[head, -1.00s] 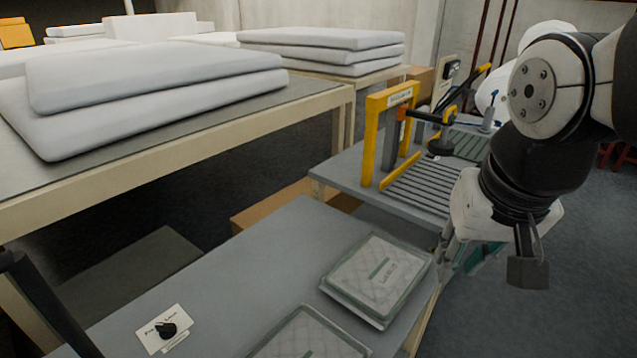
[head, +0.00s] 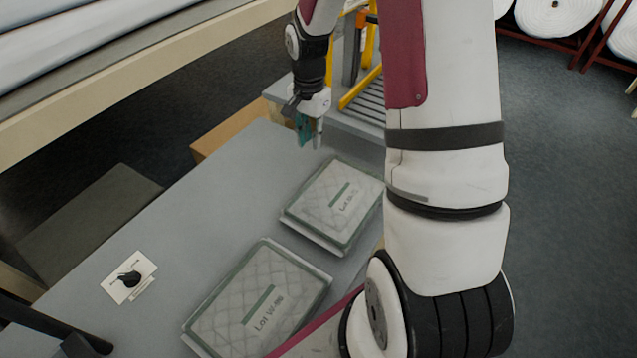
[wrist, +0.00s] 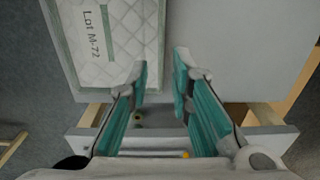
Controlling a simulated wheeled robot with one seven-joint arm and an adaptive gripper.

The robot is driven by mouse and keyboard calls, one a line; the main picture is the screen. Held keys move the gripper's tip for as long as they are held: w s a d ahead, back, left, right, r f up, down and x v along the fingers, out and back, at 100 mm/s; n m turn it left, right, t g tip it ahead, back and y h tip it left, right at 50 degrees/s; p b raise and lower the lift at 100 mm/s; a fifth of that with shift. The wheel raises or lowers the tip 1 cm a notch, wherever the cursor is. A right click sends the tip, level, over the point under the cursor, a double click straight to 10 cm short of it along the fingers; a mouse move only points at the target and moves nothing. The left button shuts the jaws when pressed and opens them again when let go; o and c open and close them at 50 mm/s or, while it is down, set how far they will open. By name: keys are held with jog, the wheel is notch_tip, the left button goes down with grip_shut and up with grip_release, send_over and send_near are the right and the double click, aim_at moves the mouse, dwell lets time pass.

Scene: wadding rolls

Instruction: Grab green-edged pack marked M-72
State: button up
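A flat, quilted white pack with green edges (wrist: 125,40) lies at the upper left of the wrist view, and its label reads "Lot M-72". In the head view the pack nearest my gripper (head: 325,215) looks like the same one, though its print is blurred there. It lies flat on the grey table (head: 200,215). My gripper (head: 309,140) is above the table's far end, beyond that pack and apart from it. In the wrist view its teal fingers (wrist: 160,72) are spread with nothing between them, beside the pack.
A larger similar pack (head: 240,325) lies nearer; its lot print is hard to read. A white card with a black object (head: 130,277) lies at the left. A yellow-framed roller bench (head: 362,95) stands beyond the table. My arm hides the table's right side.

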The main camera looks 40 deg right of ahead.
send_over(311, 180)
jog(key=f, duration=0.8)
jog(key=shift+w+f, duration=0.25)
jog(key=shift+f, duration=0.05)
jog(key=shift+s+f+p, duration=0.2)
jog(key=shift+f+p, duration=0.35)
jog(key=shift+f, duration=2.4)
grip_shut()
